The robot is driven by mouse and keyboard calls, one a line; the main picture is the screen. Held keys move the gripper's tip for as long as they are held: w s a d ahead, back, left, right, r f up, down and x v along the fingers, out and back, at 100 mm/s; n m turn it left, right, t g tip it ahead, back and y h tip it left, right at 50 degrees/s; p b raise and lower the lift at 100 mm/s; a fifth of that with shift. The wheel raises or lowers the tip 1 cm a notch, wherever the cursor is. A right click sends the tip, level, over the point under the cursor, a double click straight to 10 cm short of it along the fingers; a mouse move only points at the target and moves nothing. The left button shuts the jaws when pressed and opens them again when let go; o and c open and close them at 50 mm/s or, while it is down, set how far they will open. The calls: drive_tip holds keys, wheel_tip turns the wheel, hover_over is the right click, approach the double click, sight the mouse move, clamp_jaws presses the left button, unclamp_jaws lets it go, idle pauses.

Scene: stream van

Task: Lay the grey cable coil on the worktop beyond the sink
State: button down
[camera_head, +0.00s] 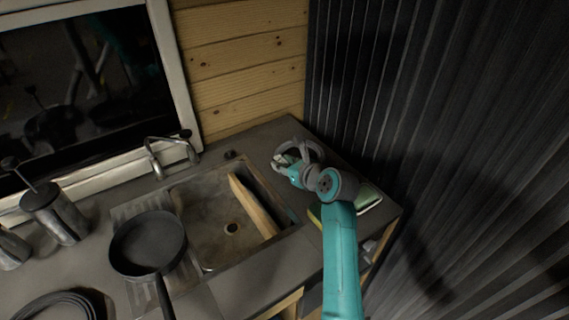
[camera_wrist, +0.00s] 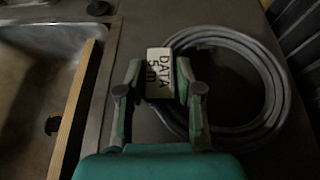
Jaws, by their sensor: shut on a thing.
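The grey cable coil (camera_head: 317,150) is at the worktop (camera_head: 262,137) to the right of the sink (camera_head: 205,215), near the corrugated wall. In the wrist view the coil (camera_wrist: 273,80) spreads to the right of my gripper, with a white label reading "DATA 5m" (camera_wrist: 159,68) between the fingers. My gripper (camera_head: 288,171) is shut on the coil at this label; the gripper also shows in the wrist view (camera_wrist: 160,88). The coil appears flat, close over or on the worktop; I cannot tell whether it touches.
A wooden board (camera_head: 252,207) leans in the sink. A tap (camera_head: 170,152) stands behind it and a black pan (camera_head: 148,243) sits to its left. A dark cable coil (camera_head: 55,306) lies front left. A pale green item (camera_head: 369,199) lies beside my arm.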

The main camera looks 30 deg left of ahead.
drive_tip(key=c, duration=0.7)
unclamp_jaws()
drive_tip(key=shift+c, duration=0.2)
drive_tip(key=v, duration=1.2)
drive_tip(key=shift+s+a, duration=0.1)
